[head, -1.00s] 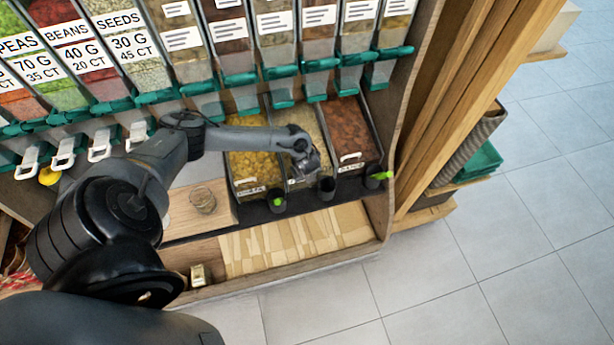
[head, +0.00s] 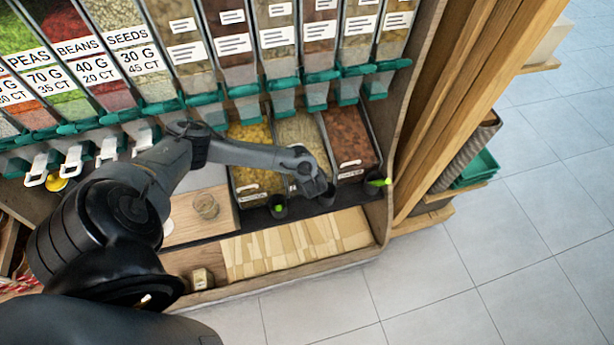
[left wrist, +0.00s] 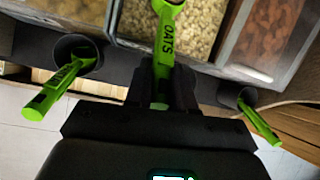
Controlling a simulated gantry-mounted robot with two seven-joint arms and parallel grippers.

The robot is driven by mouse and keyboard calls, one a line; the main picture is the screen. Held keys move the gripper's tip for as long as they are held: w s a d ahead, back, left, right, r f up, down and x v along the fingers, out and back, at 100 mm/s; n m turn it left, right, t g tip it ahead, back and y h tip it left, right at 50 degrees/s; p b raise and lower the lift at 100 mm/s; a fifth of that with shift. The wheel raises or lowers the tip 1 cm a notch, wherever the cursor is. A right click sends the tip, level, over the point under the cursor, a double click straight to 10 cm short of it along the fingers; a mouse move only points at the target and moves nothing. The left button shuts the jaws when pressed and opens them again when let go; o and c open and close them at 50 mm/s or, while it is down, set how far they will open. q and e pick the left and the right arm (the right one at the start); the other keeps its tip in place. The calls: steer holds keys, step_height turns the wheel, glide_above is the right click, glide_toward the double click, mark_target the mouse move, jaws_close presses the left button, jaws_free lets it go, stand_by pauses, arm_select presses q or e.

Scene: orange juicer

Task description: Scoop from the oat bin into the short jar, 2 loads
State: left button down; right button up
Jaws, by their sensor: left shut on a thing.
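The oat bin (head: 301,133) is the middle of three open bins and holds pale oats; it also shows at the top of the left wrist view (left wrist: 200,18). My left gripper (head: 318,189) is at the front edge of this bin, over the middle holder cup. In the left wrist view it (left wrist: 160,95) is shut on the green handle of the scoop (left wrist: 165,45), marked OATS. A short glass jar (head: 205,206) stands on the wooden board left of the bins. My right gripper is out of view.
Other green scoops stand in cups on either side, the left scoop (left wrist: 58,88) and the right scoop (left wrist: 259,120). A yellow-filled bin (head: 249,143) and a brown-filled bin (head: 348,134) flank the oats. Dispensers with teal spouts hang above.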

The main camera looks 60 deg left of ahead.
arm_select(q)
steer(key=s+d+r+y+p, duration=0.1)
steer(key=d+r+p, duration=0.3)
steer(key=d+p, duration=0.1)
steer(key=shift+s+r+y, duration=0.15)
steer(key=shift+r+y, duration=0.15)
steer(key=shift+r, duration=0.05)
stand_by(0.3)
steer(key=shift+d, duration=0.1)
steer(key=shift+d+r, duration=0.1)
stand_by(0.4)
